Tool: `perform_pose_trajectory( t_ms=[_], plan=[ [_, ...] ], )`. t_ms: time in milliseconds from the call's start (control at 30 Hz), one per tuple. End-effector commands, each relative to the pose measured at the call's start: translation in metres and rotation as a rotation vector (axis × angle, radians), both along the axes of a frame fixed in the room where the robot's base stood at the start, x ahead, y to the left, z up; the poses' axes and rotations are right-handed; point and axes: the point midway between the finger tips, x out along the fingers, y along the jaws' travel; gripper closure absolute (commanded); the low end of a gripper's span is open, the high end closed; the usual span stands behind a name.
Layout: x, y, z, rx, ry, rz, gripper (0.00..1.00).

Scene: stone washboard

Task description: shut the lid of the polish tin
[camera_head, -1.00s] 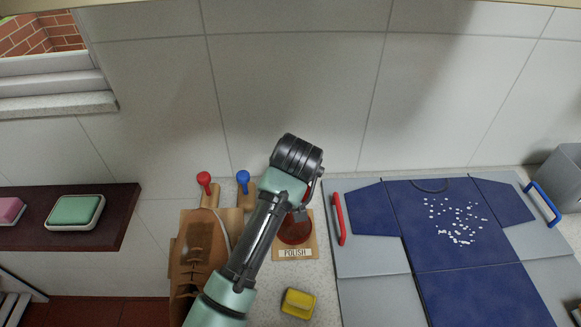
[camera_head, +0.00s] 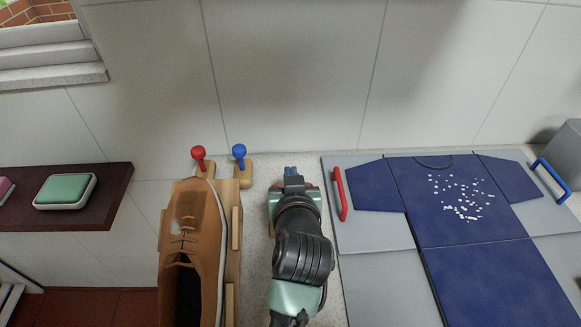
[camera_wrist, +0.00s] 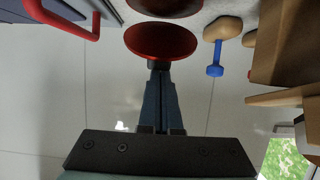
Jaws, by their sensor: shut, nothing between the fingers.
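The polish tin's round red lid (camera_wrist: 161,41) shows in the wrist view, standing open beside the dark round tin (camera_wrist: 165,5), which is cut off by the top edge. My gripper (camera_wrist: 158,66) is shut and empty. Its fingertips are at the lid's near edge, on the side away from the tin; I cannot tell whether they touch it.
A brown shoe (camera_head: 190,235) on a wooden stand is left of my arm, with red (camera_head: 198,153) and blue (camera_head: 239,151) knobs behind it. A grey folding board (camera_head: 375,285) with a blue shirt (camera_head: 460,230) and a red handle (camera_head: 340,195) lies close on the right.

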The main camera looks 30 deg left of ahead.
Motion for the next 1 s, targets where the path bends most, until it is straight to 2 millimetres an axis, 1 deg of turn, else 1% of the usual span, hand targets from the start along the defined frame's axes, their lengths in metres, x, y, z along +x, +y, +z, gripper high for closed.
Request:
perform_pose_trajectory(
  t_ms=[133,400,1000],
  plan=[
    [-0.006,-0.006,-0.006,-0.002,0.001,-0.002,1.0],
    [-0.012,-0.01,-0.012,-0.002,0.0,-0.001,1.0],
    [-0.014,-0.011,-0.014,-0.002,-0.001,0.0,1.0]
  ],
)
